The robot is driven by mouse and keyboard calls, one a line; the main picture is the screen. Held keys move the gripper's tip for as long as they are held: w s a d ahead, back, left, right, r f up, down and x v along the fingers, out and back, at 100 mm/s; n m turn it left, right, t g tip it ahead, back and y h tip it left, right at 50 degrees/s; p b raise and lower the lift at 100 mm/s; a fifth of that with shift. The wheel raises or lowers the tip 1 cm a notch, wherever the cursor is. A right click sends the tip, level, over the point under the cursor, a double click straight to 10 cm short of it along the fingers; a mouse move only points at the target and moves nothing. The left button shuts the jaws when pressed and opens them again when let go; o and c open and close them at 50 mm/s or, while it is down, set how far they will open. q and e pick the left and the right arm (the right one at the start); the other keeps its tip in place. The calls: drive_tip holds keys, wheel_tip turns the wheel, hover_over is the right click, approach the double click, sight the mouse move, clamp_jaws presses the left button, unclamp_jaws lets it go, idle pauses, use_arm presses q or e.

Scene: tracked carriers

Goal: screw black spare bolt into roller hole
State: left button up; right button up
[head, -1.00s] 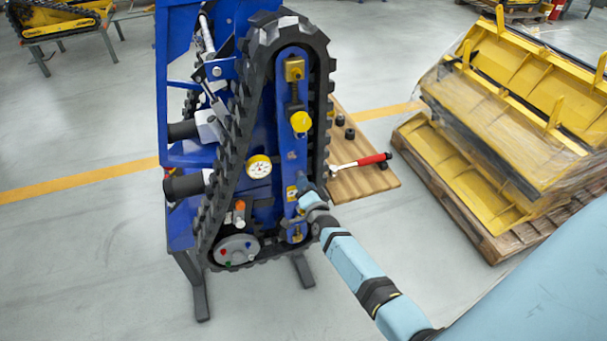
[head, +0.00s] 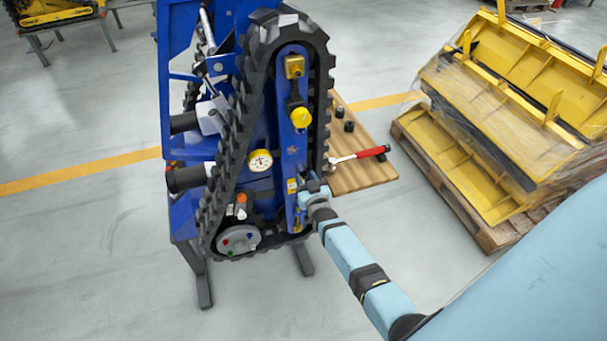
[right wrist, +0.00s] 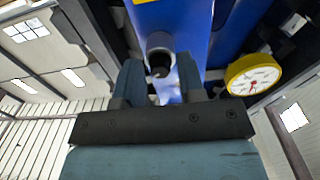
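A blue tracked carrier stands upright with a black rubber track around a blue roller frame (head: 293,150). My right gripper (head: 313,190) is at the lower right side of that frame. In the right wrist view, its fingers (right wrist: 160,80) are close together on both sides of a dark cylindrical bolt (right wrist: 160,50), which has a dark recess in its end. The bolt points at the blue frame, and the fingertips look closed on it. How deep it sits in the roller hole is hidden. My left gripper is not in view.
A wooden board (head: 365,175) behind the carrier holds a red-handled tool (head: 360,157) and small black parts (head: 349,126). A round gauge (head: 260,161) sits on the carrier. A pallet (head: 480,225) with wrapped yellow parts stands at the right. Floor at the left is clear.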

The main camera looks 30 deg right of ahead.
clamp_jaws()
drive_tip(key=m+b, duration=0.1)
drive_tip(key=m, duration=0.4)
drive_tip(key=shift+f, duration=0.15)
drive_tip(key=m+b, duration=0.1)
drive_tip(key=m, duration=0.2)
drive_tip(key=shift+m, duration=1)
